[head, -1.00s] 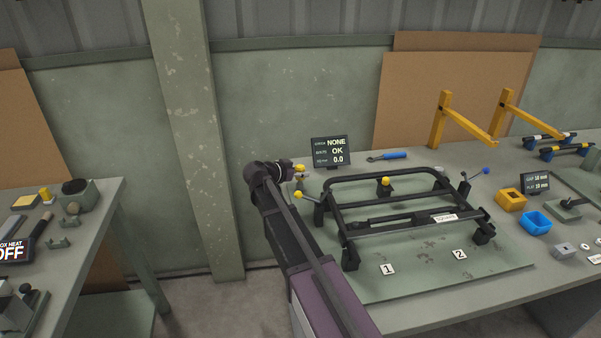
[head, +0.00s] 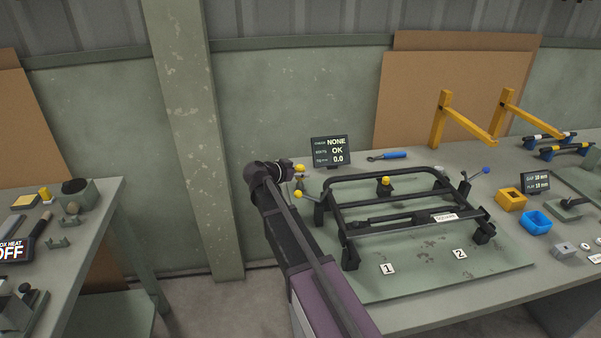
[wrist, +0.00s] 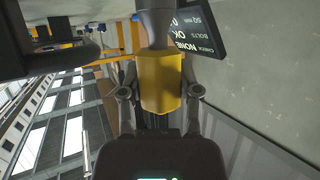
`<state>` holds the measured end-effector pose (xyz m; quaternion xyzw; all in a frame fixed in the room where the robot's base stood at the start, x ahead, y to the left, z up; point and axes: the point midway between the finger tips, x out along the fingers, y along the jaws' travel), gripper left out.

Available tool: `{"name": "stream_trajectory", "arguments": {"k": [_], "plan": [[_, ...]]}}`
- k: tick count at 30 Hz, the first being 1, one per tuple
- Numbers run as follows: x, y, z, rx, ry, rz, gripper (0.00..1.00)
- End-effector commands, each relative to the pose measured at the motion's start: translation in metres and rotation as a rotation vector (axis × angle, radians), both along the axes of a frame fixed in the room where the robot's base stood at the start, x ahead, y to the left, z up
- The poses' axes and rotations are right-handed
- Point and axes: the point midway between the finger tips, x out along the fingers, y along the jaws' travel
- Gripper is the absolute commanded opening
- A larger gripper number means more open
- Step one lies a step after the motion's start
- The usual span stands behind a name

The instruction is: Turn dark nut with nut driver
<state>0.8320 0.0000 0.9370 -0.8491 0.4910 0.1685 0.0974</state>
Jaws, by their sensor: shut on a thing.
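My gripper (wrist: 160,93) is shut on the yellow handle (wrist: 161,75) of the nut driver, with one finger on each side. A thick grey section (wrist: 157,25) of the driver extends away from the handle. In the head view, my gripper (head: 287,173) is at the left end of the folding lounger, and the yellow handle (head: 299,167) shows just beyond it. The dark lounger frame (head: 345,237) stands on the green mat. I cannot make out the dark nut in either view, nor whether the driver's tip touches anything.
A check display (head: 330,151) stands behind my gripper. Yellow-knobbed (head: 298,194) and blue-knobbed (head: 486,170) levers flank the frame. A blue-handled tool (head: 387,156) lies behind it. Yellow (head: 510,200) and blue (head: 535,222) bins stand right. The left bench is separated by a gap.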

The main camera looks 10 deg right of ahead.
Motion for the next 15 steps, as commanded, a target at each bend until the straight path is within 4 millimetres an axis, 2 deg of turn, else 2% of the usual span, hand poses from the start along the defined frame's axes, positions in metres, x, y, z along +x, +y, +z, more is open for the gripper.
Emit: {"name": "stream_trajectory", "arguments": {"k": [13, 14, 15], "plan": [[0.0, 0.0005, 0.0, 0.0, 0.0, 0.001, 0.0], [0.0, 0.0005, 0.0, 0.0, 0.0, 0.001, 0.52], [0.0, 0.0005, 0.0, 0.0, 0.0, 0.001, 0.64]]}}
